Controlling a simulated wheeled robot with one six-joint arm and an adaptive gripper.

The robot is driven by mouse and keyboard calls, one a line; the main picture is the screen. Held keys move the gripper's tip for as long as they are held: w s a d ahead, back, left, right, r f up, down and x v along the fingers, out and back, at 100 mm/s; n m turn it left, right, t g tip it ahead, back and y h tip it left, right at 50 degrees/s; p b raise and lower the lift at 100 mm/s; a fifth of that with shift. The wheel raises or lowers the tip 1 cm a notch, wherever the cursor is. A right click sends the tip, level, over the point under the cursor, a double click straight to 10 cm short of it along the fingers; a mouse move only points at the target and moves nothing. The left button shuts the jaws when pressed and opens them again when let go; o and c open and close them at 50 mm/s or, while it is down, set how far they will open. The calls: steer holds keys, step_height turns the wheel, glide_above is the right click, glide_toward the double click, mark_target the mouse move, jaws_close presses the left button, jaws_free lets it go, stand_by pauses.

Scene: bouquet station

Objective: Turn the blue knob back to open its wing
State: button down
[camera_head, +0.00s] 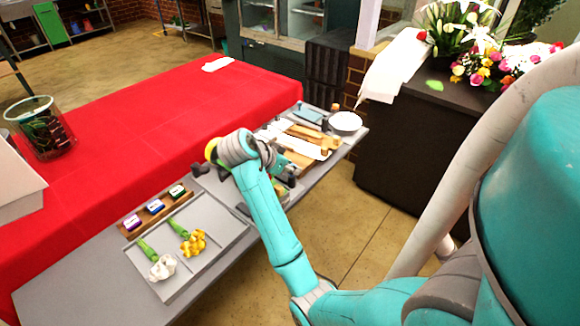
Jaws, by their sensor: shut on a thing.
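My gripper (222,171) is low over the grey bench, just right of the small coloured blocks. My wrist covers most of it, and its fingertips are hard to make out. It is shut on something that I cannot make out. No blue knob shows clearly, and I cannot tell how its wing stands. A small dark fitting (199,169) shows beside my gripper on the left. A grey tray-like part (292,197) with green and yellow bits in it is partly hidden behind my forearm.
A wooden rack (127,233) holds purple, blue and green labelled blocks. A grey tray (225,245) holds a white and a yellow flower. Wooden pieces (305,133) and a white bowl (345,121) sit at the bench's far end. A red-covered table (150,120) runs along the left.

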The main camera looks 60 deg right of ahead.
steer(key=c, duration=0.8)
jaws_free()
